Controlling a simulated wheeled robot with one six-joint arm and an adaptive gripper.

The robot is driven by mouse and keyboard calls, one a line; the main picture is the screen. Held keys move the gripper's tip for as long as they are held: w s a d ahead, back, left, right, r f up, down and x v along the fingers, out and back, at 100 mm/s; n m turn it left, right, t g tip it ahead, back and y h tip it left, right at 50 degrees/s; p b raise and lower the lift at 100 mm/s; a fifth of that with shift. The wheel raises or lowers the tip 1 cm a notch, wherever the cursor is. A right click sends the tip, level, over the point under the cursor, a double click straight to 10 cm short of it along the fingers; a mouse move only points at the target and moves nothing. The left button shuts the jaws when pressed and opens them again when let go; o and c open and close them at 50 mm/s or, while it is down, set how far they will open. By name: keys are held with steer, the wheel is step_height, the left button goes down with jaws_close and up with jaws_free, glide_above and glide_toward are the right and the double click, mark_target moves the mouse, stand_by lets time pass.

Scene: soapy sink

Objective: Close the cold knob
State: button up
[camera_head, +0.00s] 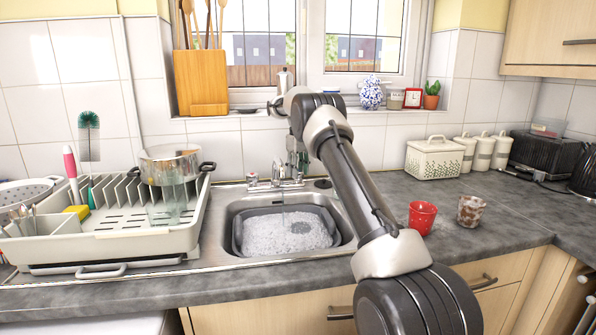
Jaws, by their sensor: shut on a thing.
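The chrome tap (276,174) stands behind the sink, with one knob (252,180) at its left. At its right is the other knob (298,179), which I take to be the cold knob. My gripper (298,166) points down from above and is shut on this right knob. Its fingertips and the grip are small and partly hidden. A thin vertical streak below the spout looks like running water.
The sink's grey basin (240,245) holds foamy water. A dish rack (150,241) with a pot (170,165) stands left. A red cup (422,217) and a brown-and-white cup (471,211) stand on the right worktop. The window sill is close behind my arm.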

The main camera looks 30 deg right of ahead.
steer(key=shift+m, duration=1.8)
steer(key=o, duration=1)
steer(key=shift+o, duration=0.2)
step_height(320, 180, up, 8)
steer(key=shift+f, duration=0.25)
